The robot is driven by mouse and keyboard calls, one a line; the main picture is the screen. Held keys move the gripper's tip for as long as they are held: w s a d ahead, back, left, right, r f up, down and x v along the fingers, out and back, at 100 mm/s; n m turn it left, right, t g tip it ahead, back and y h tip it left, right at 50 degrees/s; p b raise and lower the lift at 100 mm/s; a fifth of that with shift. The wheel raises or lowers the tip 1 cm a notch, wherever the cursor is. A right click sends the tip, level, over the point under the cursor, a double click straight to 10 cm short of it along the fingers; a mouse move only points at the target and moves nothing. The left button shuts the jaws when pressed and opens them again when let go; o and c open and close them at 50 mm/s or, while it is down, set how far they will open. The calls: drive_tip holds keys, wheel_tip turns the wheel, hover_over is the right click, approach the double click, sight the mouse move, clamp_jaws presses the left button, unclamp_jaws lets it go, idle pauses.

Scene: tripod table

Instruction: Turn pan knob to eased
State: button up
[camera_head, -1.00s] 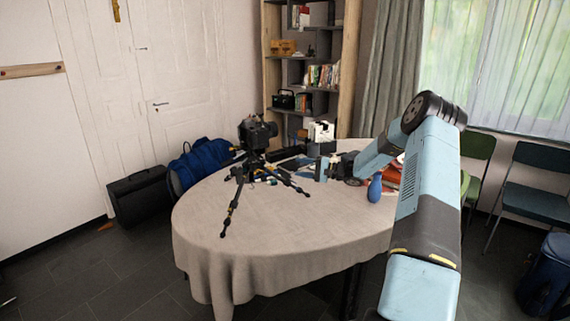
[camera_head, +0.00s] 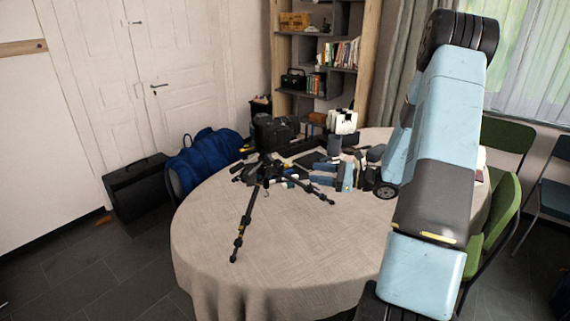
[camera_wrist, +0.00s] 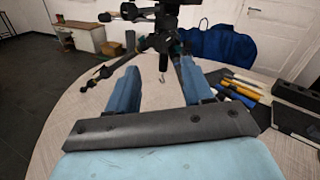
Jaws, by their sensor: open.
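The tripod (camera_head: 262,182) stands on the cloth-covered table (camera_head: 300,250), legs spread, with a dark camera (camera_head: 272,132) on top. In the wrist view its centre column (camera_wrist: 160,42) rises just beyond my gripper, with black arms or knobs (camera_wrist: 132,12) near the top edge. I cannot tell which of these is the pan knob, nor its setting. My gripper (camera_head: 325,174) is to the right of the tripod. In the wrist view its two blue fingers (camera_wrist: 158,78) are apart with nothing between them; the column shows beyond the gap, below the tripod's head.
Small dark and coloured items (camera_wrist: 238,88) lie on the table right of the tripod in the wrist view. A white object (camera_head: 342,121) stands at the table's back. A blue bag (camera_head: 205,160) is left of the table. The front of the table is clear.

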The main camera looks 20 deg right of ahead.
drive_tip(key=x, duration=1.1)
drive_tip(key=shift+w, duration=0.6)
drive_tip(key=shift+a, duration=0.1)
clamp_jaws()
